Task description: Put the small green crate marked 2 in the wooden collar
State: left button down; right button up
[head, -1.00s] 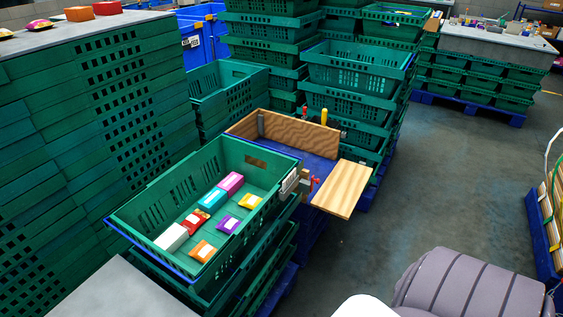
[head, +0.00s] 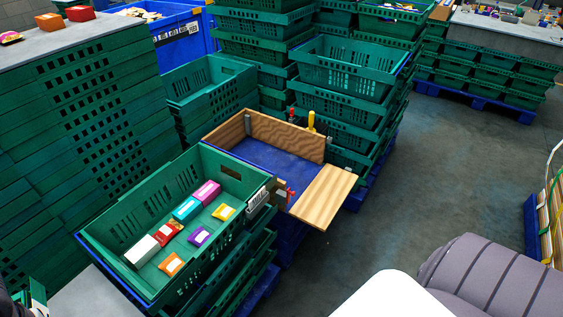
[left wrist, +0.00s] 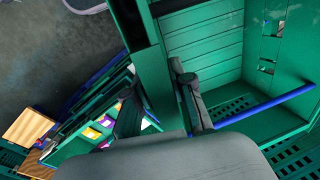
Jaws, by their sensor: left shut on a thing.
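The wooden collar (head: 281,135) stands on a blue pallet in the middle of the head view, with one plank side (head: 325,195) folded out flat towards the front right. Its blue floor (head: 262,160) looks empty. It also shows at the lower left of the left wrist view (left wrist: 27,127). My left gripper (left wrist: 157,88) is shut on the wall of a green crate (left wrist: 205,50), which fills much of that view. A green corner with a pale label (head: 38,292) shows at the lower left of the head view, probably this crate. No number is readable. My right gripper is not in view.
A large green crate (head: 105,222) with several coloured packets stands on a stack just left of the collar. Tall stacks of green crates (head: 345,65) rise behind it. A grey-topped stack (head: 100,35) is at left. Open floor (head: 430,170) lies to the right.

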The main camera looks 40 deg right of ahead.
aim_at(269, 164)
jog(key=i+l, duration=0.1)
jog(key=l, duration=0.3)
jog(key=i+l+z, duration=0.1)
jog(key=l, duration=0.35)
jog(key=i+l, duration=0.1)
jog(key=l, duration=0.3)
jog(key=i+l+z, duration=0.1)
jog(key=l, duration=0.3)
jog(key=i+l, duration=0.1)
jog(key=l, duration=0.3)
jog(key=i+l+z, duration=0.1)
jog(key=l, duration=0.3)
jog(key=i+l, duration=0.2)
jog(key=l, duration=0.2)
jog(key=i+l+z, duration=0.15)
jog(key=l, duration=0.25)
jog(key=i+l, duration=0.3)
jog(key=i+j+z, duration=0.1)
jog(key=i, duration=0.25)
jog(key=i+j+z, duration=0.15)
jog(key=i+j, duration=0.05)
jog(key=i, duration=0.1)
